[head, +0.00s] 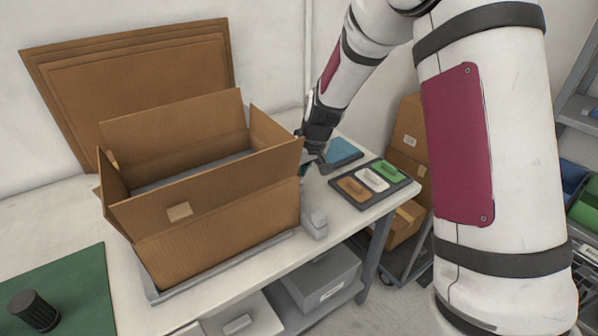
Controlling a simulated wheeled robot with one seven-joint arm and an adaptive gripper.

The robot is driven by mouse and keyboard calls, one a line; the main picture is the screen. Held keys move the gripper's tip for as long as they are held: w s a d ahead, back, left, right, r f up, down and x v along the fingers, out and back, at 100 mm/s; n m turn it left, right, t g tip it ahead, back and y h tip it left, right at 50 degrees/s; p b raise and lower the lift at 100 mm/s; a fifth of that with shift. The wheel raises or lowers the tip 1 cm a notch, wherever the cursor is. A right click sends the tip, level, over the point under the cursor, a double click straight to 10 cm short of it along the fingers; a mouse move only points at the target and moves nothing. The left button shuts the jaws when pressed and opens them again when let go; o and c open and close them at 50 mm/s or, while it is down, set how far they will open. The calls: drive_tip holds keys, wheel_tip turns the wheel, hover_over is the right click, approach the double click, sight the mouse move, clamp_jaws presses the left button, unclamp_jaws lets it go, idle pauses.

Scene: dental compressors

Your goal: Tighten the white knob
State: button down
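I cannot make out a white knob in the head view; the box and my arm hide part of the bench. My gripper (316,157) is at the right end of the open cardboard box (220,215), pointing down. Its fingers are small and partly hidden behind the box flap, so I cannot tell whether they are open or shut. A small teal part shows just below the fingers. A light grey fitting (315,222) stands on the bench below my gripper, against the box's right side.
A tray (351,199) with brown, white and green pieces lies right of my gripper, with a blue item (342,151) behind. A green mat (75,285) with a black ribbed knob (33,310) is at the left. Flattened cardboard (140,65) leans on the wall.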

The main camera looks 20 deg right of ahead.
drive_tip(key=c, duration=1.6)
unclamp_jaws()
drive_tip(key=shift+r, duration=0.1)
drive_tip(key=v, duration=1.1)
drive_tip(key=shift+r, duration=0.4)
drive_tip(key=shift+s, duration=0.15)
